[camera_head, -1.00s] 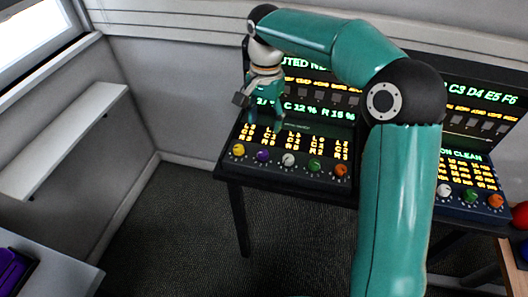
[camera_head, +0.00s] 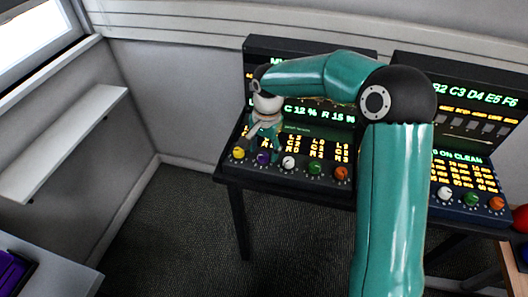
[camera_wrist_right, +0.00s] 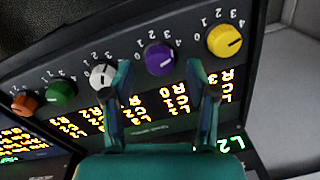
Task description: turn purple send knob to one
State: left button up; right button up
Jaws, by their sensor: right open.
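The purple knob (camera_head: 263,158) is on the front row of the left console, between the yellow knob (camera_head: 238,152) and the white knob (camera_head: 288,162). In the right wrist view the purple knob (camera_wrist_right: 159,59) has a pale pointer line and a dial with small numbers around it. My right gripper (camera_head: 264,146) is just above and behind the purple knob. In the wrist view its two fingers (camera_wrist_right: 162,92) are apart, with the purple knob just beyond the tips and roughly between them. I see no contact. My left gripper does not show.
A green knob (camera_head: 315,167) and an orange knob (camera_head: 341,173) continue the row to the right. A second console (camera_head: 470,170) with similar knobs stands at the right. A white shelf (camera_head: 65,143) is on the left wall. The floor in front is clear.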

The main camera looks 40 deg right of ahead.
jog(key=shift+f, duration=1.05)
jog(key=shift+w, duration=0.1)
grip_shut()
